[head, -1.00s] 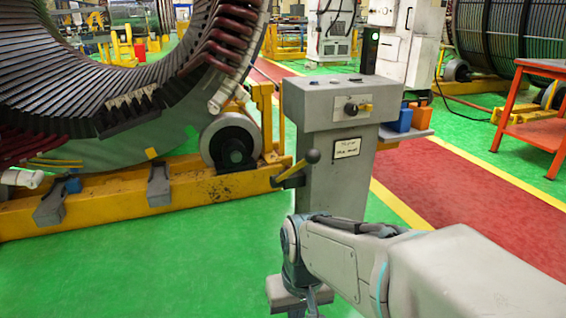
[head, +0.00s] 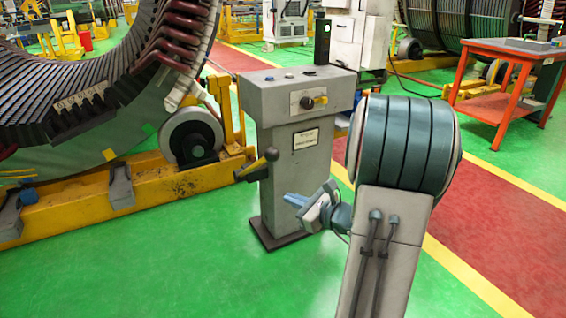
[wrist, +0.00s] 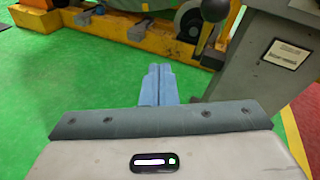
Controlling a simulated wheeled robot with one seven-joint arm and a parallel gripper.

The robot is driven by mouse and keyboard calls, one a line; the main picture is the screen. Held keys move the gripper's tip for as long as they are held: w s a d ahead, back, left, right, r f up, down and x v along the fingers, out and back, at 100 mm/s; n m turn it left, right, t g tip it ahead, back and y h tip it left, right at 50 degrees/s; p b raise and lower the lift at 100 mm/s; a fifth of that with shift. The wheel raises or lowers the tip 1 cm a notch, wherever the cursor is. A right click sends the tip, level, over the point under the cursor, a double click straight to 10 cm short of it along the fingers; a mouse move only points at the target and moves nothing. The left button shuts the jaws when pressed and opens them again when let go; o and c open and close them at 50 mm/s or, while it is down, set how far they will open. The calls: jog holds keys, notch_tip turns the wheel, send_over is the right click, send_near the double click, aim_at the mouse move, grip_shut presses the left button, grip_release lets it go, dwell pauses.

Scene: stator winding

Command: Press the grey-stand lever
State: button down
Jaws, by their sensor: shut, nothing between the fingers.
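The grey stand (head: 292,180) stands upright on the green floor. Its lever (head: 258,166) sticks out from the stand's left side, with a dark ball knob at its raised end. In the wrist view the lever's knob (wrist: 215,10) is at the top edge, right of centre, with the grey stand (wrist: 262,75) on the right. My gripper (head: 290,200) has its blue fingers shut and empty, low in front of the stand and below the lever. In the wrist view my gripper (wrist: 158,68) points forward, apart from the lever, which lies ahead and to the right.
A yellow base frame (head: 160,190) with a roller (head: 192,138) carries the large stator (head: 110,80) on the left. A red table (head: 505,70) stands at the back right. Green floor around the stand's front is open.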

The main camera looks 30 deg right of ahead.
jog(key=d+m+t+h, duration=0.1)
jog(key=d+m+h, duration=0.1)
jog(key=d, duration=0.4)
jog(key=shift+m+t+h, duration=0.3)
jog(key=shift+m+h, duration=0.1)
jog(key=shift+m, duration=0.4)
jog(key=shift+r, duration=0.1)
jog(key=r+b+x, duration=0.2)
jog(key=b+x, duration=0.1)
jog(key=x, duration=1)
jog(key=shift+a+r, duration=0.25)
jog(key=shift+r, duration=0.15)
jog(key=shift+w+d, duration=0.1)
jog(key=shift+r, duration=0.1)
